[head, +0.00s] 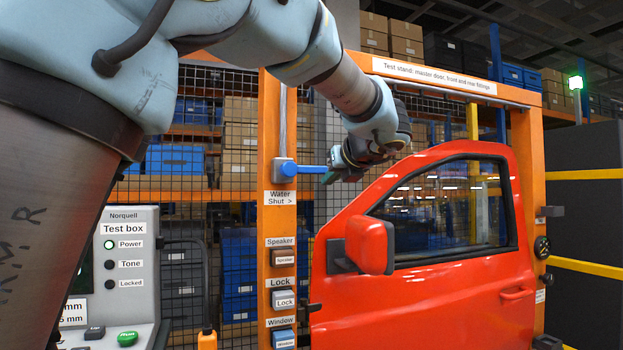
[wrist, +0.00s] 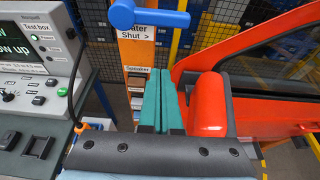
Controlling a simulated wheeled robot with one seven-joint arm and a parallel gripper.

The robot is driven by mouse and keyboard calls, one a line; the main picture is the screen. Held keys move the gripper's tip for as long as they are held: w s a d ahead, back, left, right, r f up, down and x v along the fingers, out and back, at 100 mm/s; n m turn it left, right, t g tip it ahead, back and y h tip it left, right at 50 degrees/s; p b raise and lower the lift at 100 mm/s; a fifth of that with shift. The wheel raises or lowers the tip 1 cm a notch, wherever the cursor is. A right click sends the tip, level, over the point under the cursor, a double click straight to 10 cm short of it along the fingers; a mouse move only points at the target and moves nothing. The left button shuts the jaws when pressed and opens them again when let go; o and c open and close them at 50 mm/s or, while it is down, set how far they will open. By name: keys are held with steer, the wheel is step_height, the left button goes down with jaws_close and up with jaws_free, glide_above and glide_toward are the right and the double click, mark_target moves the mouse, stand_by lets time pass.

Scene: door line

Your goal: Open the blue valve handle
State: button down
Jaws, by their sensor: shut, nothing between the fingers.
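The blue valve handle (head: 311,169) is on the orange post, above a label reading "Water Shut >". Its lever lies level and points right from a round blue hub (head: 284,171). In the wrist view the handle (wrist: 160,18) crosses the top, just beyond my fingertips. My gripper (head: 329,178) is at the lever's right end in the head view, partly hidden by my own wrist. In the wrist view its two teal fingers (wrist: 163,72) are shut together and empty. I cannot tell whether they touch the lever.
The red car door (head: 440,300) with its mirror (head: 370,243) stands close to the right of the post and below my gripper. Buttons labelled Speaker, Lock and Window (head: 283,340) run down the post. A test box (head: 125,250) stands at the left. Wire mesh is behind.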

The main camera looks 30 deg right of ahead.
mark_target(303, 170)
steer(key=shift+w, duration=0.15)
steer(key=w+d+p, duration=0.1)
steer(key=w+p, duration=0.4)
steer(key=w, duration=0.4)
steer(key=shift+r+p, duration=0.3)
